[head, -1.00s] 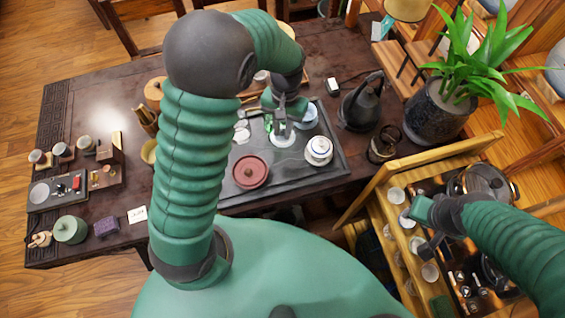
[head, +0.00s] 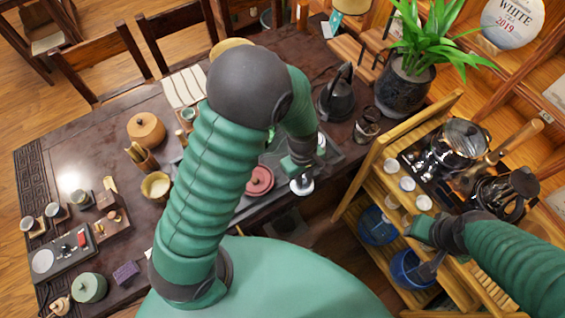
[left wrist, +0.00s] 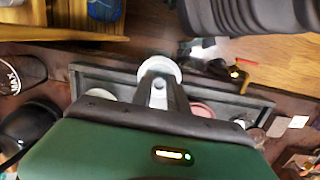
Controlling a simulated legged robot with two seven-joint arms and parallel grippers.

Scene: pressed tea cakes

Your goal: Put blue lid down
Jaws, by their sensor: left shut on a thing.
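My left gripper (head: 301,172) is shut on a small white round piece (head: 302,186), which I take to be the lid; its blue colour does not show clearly. The piece hangs in front of the dark tea tray's near edge (head: 245,211). In the left wrist view the white piece (left wrist: 160,67) sits between the fingers (left wrist: 159,92), with the tray (left wrist: 240,97) behind. A white vessel (head: 321,141) on the tray is mostly hidden by my arm. My right gripper (head: 425,260) is by the wooden shelf, near a blue bowl; its fingers are unclear.
A black kettle (head: 337,95) stands behind. The wooden shelf (head: 372,160) on the right holds white cups, a glass pot (head: 465,138) and blue bowls (head: 408,266).

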